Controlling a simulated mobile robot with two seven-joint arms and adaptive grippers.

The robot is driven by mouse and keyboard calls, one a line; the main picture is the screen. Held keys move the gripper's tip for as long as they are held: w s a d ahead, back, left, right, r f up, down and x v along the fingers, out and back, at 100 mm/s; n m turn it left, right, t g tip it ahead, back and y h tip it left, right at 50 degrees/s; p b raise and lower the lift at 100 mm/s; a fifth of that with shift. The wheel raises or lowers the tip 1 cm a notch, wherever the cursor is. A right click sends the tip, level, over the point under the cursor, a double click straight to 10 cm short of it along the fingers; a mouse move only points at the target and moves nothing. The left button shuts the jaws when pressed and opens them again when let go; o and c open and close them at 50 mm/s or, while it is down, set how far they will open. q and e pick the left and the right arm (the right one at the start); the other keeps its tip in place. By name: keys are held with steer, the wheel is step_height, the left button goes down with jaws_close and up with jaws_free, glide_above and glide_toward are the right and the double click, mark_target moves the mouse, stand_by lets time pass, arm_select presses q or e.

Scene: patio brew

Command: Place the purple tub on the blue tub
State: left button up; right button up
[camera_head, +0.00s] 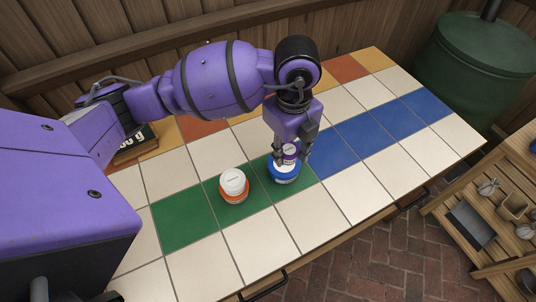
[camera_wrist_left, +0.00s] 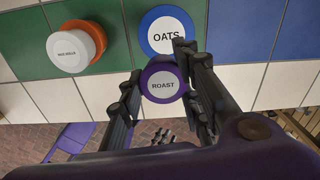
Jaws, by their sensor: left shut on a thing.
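The purple tub (camera_head: 290,150) has a white lid label reading ROAST, clear in the left wrist view (camera_wrist_left: 163,86). My left gripper (camera_head: 291,156) is shut on it, with a finger on either side (camera_wrist_left: 160,76). The blue tub (camera_head: 283,174) stands on a green tile; its white label reads OATS in the left wrist view (camera_wrist_left: 165,30). Small grey prongs (camera_wrist_left: 162,136) low in the wrist view may be my right gripper.
An orange tub with a white lid (camera_head: 234,184) stands just left of the blue tub. A dark box (camera_head: 134,146) lies at the back left. The tiled counter (camera_head: 350,190) is clear to the right. A wooden shelf (camera_head: 508,240) stands beyond its right end.

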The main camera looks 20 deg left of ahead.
mark_target(285, 148)
arm_select(q)
steer(key=w+f, duration=0.1)
steer(key=w+a+f, duration=0.1)
steer(key=shift+a+f, duration=0.15)
steer(key=shift+f, duration=0.25)
steer(key=shift+w+a+f, duration=0.1)
steer(key=shift+w+f, duration=0.05)
steer(key=shift+f, duration=0.75)
steer(key=shift+w+f, duration=0.1)
steer(key=shift+f, duration=0.8)
steer(key=shift+f, duration=0.25)
steer(key=o, duration=1.1)
steer(key=shift+r, duration=0.1)
step_height(285, 148, up, 12)
steer(key=shift+r, duration=0.2)
